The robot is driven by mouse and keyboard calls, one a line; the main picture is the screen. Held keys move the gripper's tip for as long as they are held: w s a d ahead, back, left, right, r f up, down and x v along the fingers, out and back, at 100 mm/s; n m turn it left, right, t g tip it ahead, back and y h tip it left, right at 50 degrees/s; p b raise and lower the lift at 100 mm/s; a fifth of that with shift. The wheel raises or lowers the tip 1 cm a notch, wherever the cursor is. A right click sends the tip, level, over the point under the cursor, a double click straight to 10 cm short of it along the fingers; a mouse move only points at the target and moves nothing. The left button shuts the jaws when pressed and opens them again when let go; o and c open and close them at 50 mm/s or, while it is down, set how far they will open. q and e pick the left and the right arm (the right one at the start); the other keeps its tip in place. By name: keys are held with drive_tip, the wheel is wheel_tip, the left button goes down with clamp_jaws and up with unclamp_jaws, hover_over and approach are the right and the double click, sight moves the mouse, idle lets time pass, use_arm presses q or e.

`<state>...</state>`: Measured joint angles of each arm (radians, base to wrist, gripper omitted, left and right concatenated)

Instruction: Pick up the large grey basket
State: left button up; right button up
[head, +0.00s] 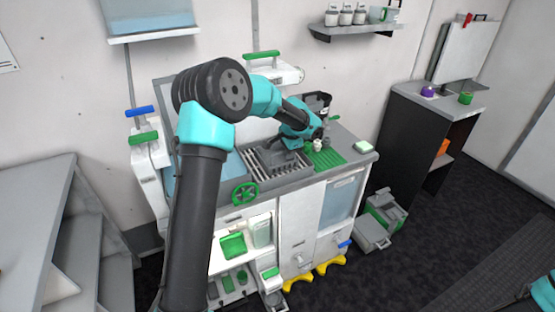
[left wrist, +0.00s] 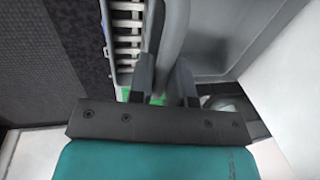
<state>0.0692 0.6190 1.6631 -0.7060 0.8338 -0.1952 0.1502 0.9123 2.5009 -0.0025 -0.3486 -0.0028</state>
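The large grey basket (head: 262,160), with a slatted side, sits at the counter top in the head view. Its slats (left wrist: 127,35) show at the upper left of the left wrist view. My left gripper (head: 287,146) is at the basket's far right side in the head view, its fingers partly hidden by the wrist. In the left wrist view its two fingers (left wrist: 165,82) lie close on both sides of a grey curved handle (left wrist: 170,40), which fills the gap between them. My right gripper is out of view; only a teal part of my right arm shows at the bottom right.
A green valve wheel (head: 245,193) sticks out in front. A dark shelf cabinet (head: 428,140) stands right, a grey-green case (head: 383,215) on the floor.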

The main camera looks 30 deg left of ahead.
use_arm(q)
clamp_jaws()
wheel_tip(320, 180, up, 10)
idle(0.7)
idle(0.4)
